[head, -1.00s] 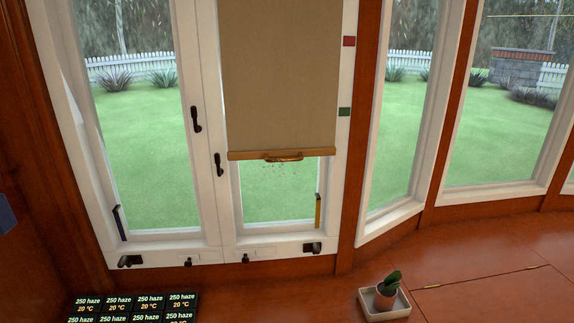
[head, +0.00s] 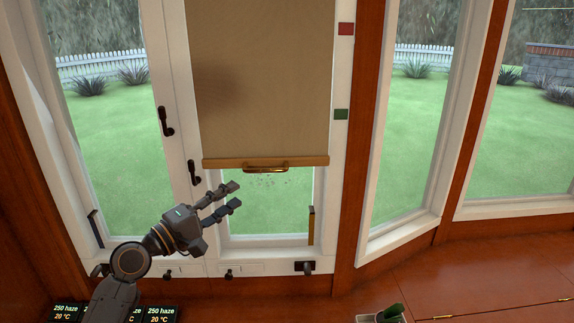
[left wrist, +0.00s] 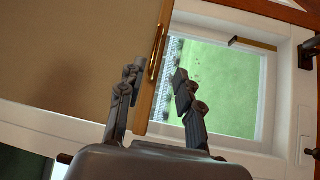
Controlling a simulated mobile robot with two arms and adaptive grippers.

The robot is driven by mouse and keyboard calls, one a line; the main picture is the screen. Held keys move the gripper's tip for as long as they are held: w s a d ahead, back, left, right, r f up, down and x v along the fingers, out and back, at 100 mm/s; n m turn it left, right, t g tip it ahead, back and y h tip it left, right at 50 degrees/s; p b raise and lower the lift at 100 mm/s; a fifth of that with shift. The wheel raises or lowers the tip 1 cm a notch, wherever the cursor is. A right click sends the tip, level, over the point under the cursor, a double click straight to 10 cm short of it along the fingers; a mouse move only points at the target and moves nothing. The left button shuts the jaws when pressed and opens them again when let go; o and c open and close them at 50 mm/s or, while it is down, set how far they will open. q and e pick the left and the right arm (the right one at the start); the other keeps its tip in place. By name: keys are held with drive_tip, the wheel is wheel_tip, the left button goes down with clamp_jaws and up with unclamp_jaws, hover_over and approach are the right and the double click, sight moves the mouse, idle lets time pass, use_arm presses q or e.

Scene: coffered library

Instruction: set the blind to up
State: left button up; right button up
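The tan blind (head: 262,80) hangs over most of the window in the head view, with a wooden bottom bar (head: 220,163) and a brass handle (head: 266,169) on it. Bare glass shows below the bar. My left gripper (head: 238,196) is open and empty, below and left of the handle. In the left wrist view the blind (left wrist: 60,50) fills the left side. The bar (left wrist: 147,95) and handle (left wrist: 157,52) lie beyond the open fingers of my left gripper (left wrist: 157,75), apart from them. My right gripper is not in view.
A red marker (head: 346,29) and a green marker (head: 341,114) are on the frame right of the blind. Black window latches (head: 166,121) are on the left. A potted plant (head: 392,312) stands at the bottom right; dark display panels (head: 162,314) lie at the bottom left.

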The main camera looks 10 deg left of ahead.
sight(265, 172)
use_arm(q)
drive_tip(key=x, duration=0.2)
drive_tip(key=p+x, duration=0.1)
drive_tip(key=x, duration=0.2)
drive_tip(key=r+x, duration=0.1)
drive_tip(key=x, duration=0.2)
drive_tip(key=shift+p, duration=0.35)
drive_tip(key=x, duration=0.3)
drive_tip(key=shift+w+d, duration=0.3)
drive_tip(key=shift+w, duration=0.1)
drive_tip(key=c, duration=0.7)
clamp_jaws()
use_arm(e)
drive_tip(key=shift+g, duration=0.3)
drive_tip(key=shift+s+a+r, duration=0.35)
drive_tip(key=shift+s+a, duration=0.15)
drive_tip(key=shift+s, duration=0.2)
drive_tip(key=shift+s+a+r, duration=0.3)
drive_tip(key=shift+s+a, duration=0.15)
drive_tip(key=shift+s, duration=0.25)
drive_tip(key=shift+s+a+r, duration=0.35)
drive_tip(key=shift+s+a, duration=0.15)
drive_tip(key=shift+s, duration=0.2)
